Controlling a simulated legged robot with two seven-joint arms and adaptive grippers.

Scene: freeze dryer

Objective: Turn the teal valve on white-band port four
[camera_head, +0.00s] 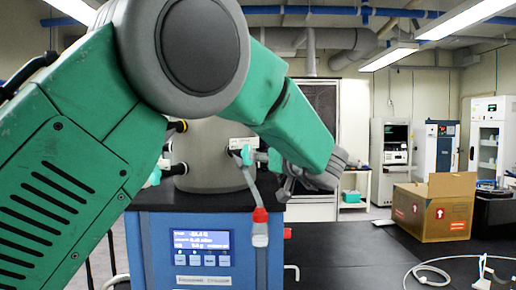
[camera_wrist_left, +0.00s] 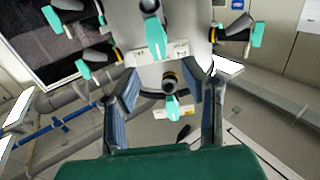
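The freeze dryer has a grey chamber (camera_head: 205,158) on a blue base (camera_head: 150,245). In the head view, one teal valve (camera_head: 247,155) sits by a white-band port (camera_head: 240,143), and another teal valve (camera_head: 154,177) is partly behind my arm. My left gripper (camera_head: 310,182) is right of the chamber, its fingers poorly seen there. In the left wrist view it (camera_wrist_left: 163,84) is open, with a black port and teal valve (camera_wrist_left: 171,106) showing between its fingers, apparently apart from them. A larger teal valve (camera_wrist_left: 155,38) with a white band (camera_wrist_left: 160,53) lies above. Port numbers are not readable.
Other teal valves (camera_wrist_left: 84,69) surround the chamber. A cardboard box (camera_head: 432,212) and white tubing (camera_head: 435,270) lie on the black bench (camera_head: 355,250), with free room between box and dryer.

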